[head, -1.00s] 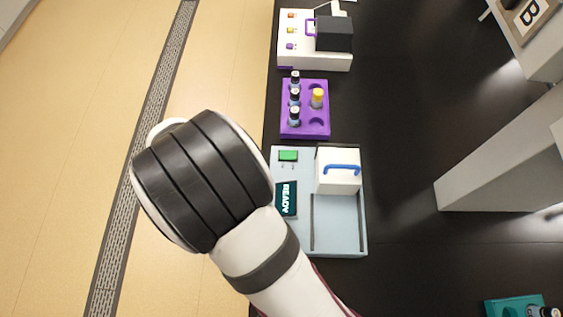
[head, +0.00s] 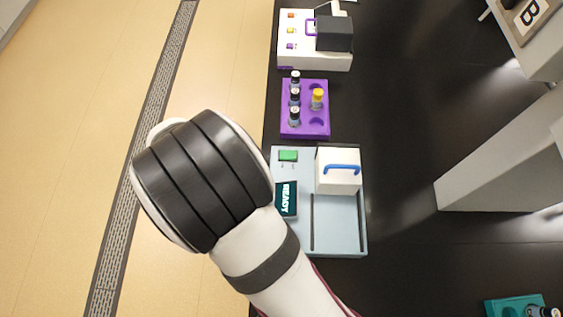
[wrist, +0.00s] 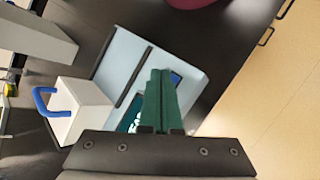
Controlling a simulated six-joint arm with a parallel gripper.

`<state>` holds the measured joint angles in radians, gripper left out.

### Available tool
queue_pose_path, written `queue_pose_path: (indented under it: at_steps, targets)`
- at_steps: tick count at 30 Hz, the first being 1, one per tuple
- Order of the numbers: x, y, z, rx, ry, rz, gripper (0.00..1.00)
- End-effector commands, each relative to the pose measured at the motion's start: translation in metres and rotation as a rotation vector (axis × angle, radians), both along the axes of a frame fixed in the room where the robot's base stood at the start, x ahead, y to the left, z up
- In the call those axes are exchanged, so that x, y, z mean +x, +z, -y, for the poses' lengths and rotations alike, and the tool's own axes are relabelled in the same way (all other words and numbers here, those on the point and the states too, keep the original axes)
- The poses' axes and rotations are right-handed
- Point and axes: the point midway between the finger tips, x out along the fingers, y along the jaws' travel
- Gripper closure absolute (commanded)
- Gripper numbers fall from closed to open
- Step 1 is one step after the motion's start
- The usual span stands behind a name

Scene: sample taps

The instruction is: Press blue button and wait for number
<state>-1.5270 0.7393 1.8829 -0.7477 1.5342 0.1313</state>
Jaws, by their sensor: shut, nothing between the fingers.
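A pale blue machine (head: 338,240) stands on the black bench, with a dark display (head: 287,199) reading READY. In the wrist view the machine's pale panel (wrist: 122,60) lies under my gripper. My gripper (wrist: 162,73) has its two green fingers together, with nothing between them. A blue button (wrist: 176,78) shows just right of the fingertips, partly hidden by them. I cannot tell whether the fingertips touch it. The display also shows partly in the wrist view (wrist: 130,120), cut off by the fingers. In the head view my arm hides the gripper and the blue button.
A white box (head: 337,178) with a blue handle and a green button (head: 288,155) are on the machine. Behind are a purple rack (head: 306,132) with several vials and a white device (head: 295,55) with a dark block. A teal rack (head: 505,307) is at lower right.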

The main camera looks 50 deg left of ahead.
Motion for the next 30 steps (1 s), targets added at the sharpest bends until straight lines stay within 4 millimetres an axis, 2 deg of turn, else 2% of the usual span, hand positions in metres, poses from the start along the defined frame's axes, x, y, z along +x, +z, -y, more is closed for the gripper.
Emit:
queue_pose_path:
  at_steps: [30]
  targets:
    - [0.0, -0.01, -0.0001, 0.0, 0.0, 0.0, 1.0]
